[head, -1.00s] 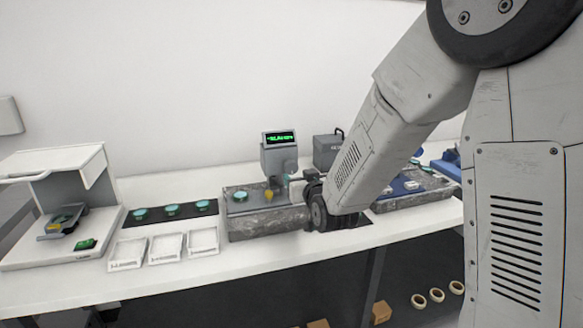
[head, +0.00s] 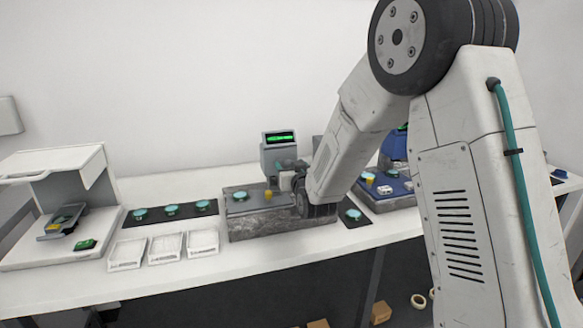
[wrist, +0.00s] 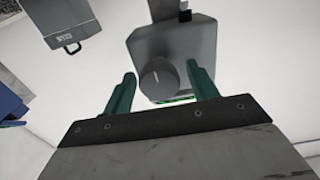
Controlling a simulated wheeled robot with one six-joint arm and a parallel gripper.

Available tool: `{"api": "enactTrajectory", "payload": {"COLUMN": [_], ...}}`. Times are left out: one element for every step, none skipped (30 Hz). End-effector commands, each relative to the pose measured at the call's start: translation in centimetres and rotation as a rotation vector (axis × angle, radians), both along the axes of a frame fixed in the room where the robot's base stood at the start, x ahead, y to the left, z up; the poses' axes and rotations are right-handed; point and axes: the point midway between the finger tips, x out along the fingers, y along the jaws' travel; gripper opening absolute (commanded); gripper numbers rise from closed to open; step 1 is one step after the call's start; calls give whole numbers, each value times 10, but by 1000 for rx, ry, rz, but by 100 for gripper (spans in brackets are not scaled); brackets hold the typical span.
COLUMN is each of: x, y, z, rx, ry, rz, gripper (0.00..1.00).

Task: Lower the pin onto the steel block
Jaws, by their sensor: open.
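A grey measuring stand (head: 277,155) with a lit green display rises at the back of a grey granite base (head: 270,222). A teal disc (head: 240,196) and a small yellow piece (head: 268,196) show on top of the base. I cannot make out the pin or the steel block for certain. In the wrist view my gripper (wrist: 160,70) is open, with one green finger on each side of a round dark grey knob (wrist: 160,80) on the stand's head. A gap shows beside the knob; contact cannot be told. In the head view my arm hides the gripper's surroundings.
Several teal discs lie on a black mat (head: 187,221) left of the base. White trays (head: 165,249) sit in front of it. A white instrument (head: 50,180) stands far left. A second station with a blue plate (head: 385,188) stands right, partly behind my arm.

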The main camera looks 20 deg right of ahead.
Motion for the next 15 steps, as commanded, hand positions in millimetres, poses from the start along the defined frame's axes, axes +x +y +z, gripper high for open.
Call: {"api": "enactTrajectory", "payload": {"x": [0,0,0,0,0,0,0,0,0,0,0,0,0,0,0], "y": [0,0,0,0,0,0,0,0,0,0,0,0,0,0,0], "z": [0,0,0,0,0,0,0,0,0,0,0,0,0,0,0], "rx": [0,0,0,0,0,0,0,0,0,0,0,-2,-3,-6,-11], "ry": [0,0,0,0,0,0,0,0,0,0,0,0,0,0,0], "rz": [0,0,0,0,0,0,0,0,0,0,0,0,0,0,0], "gripper": [58,58,56,47,39,28,19,15,15,15,15,15,15,15,15]}}
